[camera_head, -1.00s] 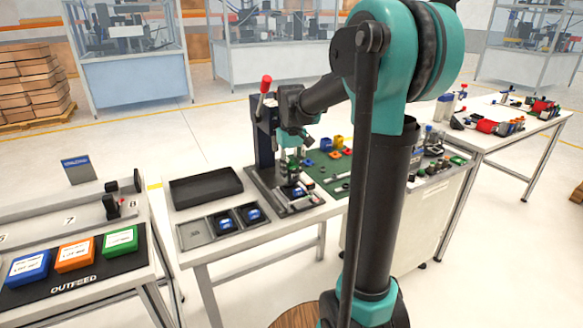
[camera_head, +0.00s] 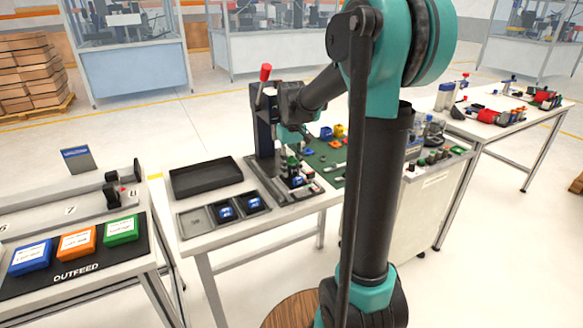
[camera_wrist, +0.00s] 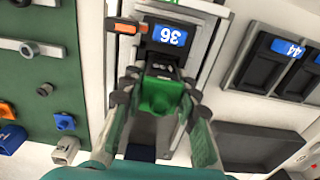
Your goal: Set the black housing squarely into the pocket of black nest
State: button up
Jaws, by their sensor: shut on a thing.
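In the head view my gripper (camera_head: 291,163) is low over the press base, close to the blue label (camera_head: 297,181). Contact between housing and nest cannot be made out.
The press column with a red-knobbed lever (camera_head: 265,74) stands close behind my gripper. A black tray (camera_head: 205,178) and a grey tray with blue-labelled pieces (camera_head: 192,220) lie left. A green mat (camera_head: 327,165) with small parts lies right. An orange-tipped piece (camera_wrist: 124,26) sits near the label.

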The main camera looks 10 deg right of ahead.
jog(key=shift+f, duration=0.5)
jog(key=o, duration=1.2)
notch_tip(320, 180, up, 12)
jog(key=shift+r, duration=0.1)
jog(key=shift+s, duration=0.1)
